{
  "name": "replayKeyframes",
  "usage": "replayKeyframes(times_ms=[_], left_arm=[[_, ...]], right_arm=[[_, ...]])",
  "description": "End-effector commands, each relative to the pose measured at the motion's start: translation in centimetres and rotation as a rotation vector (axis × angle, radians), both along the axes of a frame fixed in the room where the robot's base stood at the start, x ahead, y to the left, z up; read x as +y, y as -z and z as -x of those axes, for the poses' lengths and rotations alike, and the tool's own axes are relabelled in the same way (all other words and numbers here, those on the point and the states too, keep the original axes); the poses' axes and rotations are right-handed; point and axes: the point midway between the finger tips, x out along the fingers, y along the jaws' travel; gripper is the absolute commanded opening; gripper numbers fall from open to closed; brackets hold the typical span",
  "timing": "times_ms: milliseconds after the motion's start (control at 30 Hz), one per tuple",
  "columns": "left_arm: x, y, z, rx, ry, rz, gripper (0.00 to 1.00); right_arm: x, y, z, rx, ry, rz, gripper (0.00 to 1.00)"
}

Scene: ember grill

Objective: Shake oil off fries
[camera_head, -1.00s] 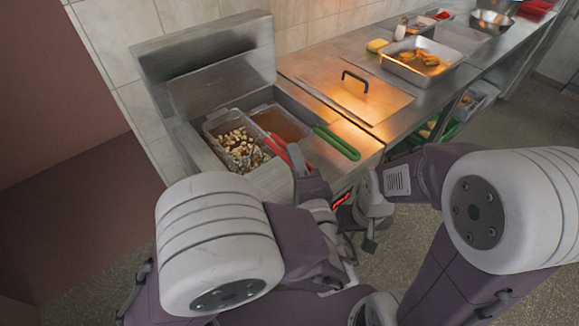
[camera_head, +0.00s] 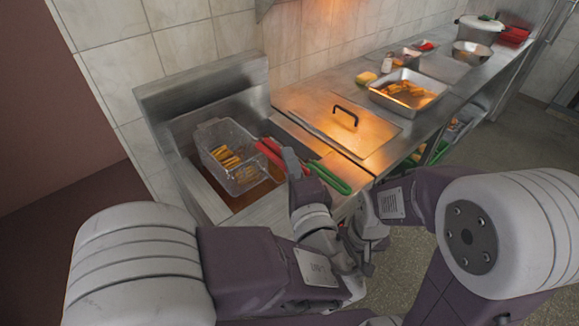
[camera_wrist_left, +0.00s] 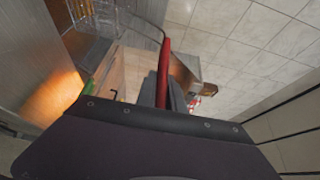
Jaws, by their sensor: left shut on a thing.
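A wire fry basket (camera_head: 205,150) holds several golden fries (camera_head: 228,158) and is raised above the fryer (camera_head: 200,190). Brown oil (camera_head: 240,196) shows below it. My left gripper (camera_head: 290,163) is shut on the basket's red handle (camera_head: 268,150). In the left wrist view, the red handle (camera_wrist_left: 164,70) runs up from between the fingers, and wire mesh of the basket (camera_wrist_left: 110,18) shows at the top left. A second handle, green (camera_head: 330,178), sticks out of the fryer; its basket is mostly hidden. My right gripper is near the counter front (camera_head: 370,225), its fingers unclear.
A steel lid with a black handle (camera_head: 345,113) lies on the counter right of the fryer. Beyond it are a metal tray (camera_head: 400,100) with golden food, a yellow item (camera_head: 366,78), a shaker (camera_head: 387,63) and a pot (camera_head: 479,30). A tiled wall stands behind.

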Motion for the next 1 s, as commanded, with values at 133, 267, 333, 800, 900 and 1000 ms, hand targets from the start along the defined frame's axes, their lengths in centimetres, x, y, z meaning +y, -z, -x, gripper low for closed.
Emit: replayKeyframes(times_ms=[133, 267, 333, 800, 900, 1000], left_arm=[[0.0, -3.3, 0.0, -0.003, 0.000, 0.002, 0.00], [0.0, -5.5, 0.0, -0.003, 0.000, 0.002, 0.00], [0.0, -6.6, 0.0, -0.003, 0.000, 0.001, 0.00], [0.0, -8.0, 0.0, -0.003, 0.000, 0.000, 0.00], [0.0, -9.0, 0.0, -0.003, 0.000, 0.001, 0.00], [0.0, -10.7, 0.0, -0.003, 0.000, 0.002, 0.00]], right_arm=[[0.0, -2.3, 0.0, 0.000, 0.000, 0.000, 0.65], [0.0, -3.7, 0.0, 0.000, 0.000, 0.000, 0.65], [0.0, -4.4, 0.0, 0.000, 0.000, 0.000, 0.65], [0.0, -5.1, 0.0, 0.000, 0.000, 0.000, 0.65], [0.0, -5.8, 0.0, 0.000, 0.000, 0.000, 0.65], [0.0, -6.7, 0.0, 0.000, 0.000, 0.000, 0.65]])
